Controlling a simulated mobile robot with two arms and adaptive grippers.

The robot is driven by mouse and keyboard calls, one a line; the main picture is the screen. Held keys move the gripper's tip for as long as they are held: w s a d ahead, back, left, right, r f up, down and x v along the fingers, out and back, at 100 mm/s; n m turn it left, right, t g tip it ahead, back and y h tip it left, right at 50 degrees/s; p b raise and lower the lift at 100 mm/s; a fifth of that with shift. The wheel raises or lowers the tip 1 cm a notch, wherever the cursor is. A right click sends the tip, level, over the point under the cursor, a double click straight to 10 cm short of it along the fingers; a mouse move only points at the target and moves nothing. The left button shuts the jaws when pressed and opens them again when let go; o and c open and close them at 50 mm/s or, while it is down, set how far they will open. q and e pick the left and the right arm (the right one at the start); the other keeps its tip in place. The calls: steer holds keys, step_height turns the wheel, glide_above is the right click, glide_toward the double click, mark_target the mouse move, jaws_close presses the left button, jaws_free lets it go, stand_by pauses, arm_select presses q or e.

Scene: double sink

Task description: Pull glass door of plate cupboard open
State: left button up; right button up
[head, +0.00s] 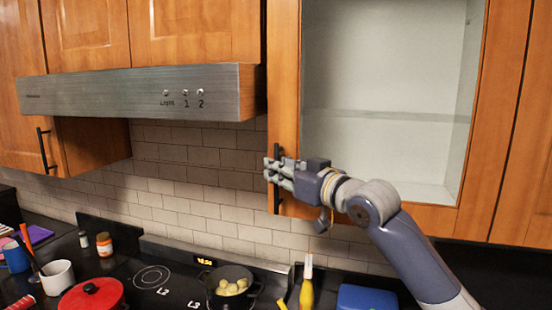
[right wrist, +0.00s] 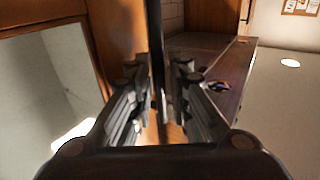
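The plate cupboard's glass door (head: 286,75) has an orange wooden frame around a clear pane and looks shut. Through the pane I see a pale interior with one shelf (head: 395,117) and no plates. A black vertical bar handle (head: 277,200) is on the lower left of the frame. My right gripper (head: 273,171) is at the handle and hides its middle. In the right wrist view the handle (right wrist: 156,45) stands between the two fingers (right wrist: 158,95), which are apart with gaps beside it. My left gripper is not in view.
A steel range hood (head: 130,92) juts out left of the door. Below are a stove with a pot of yellowish food (head: 230,283), a red lidded pot (head: 92,296), a yellow bottle (head: 307,290) and a blue box (head: 366,298). Another wooden cupboard (head: 528,180) adjoins on the right.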

steer(key=shift+w+a, duration=0.3)
steer(key=shift+w, duration=0.2)
jaws_close()
steer(key=shift+s, duration=0.15)
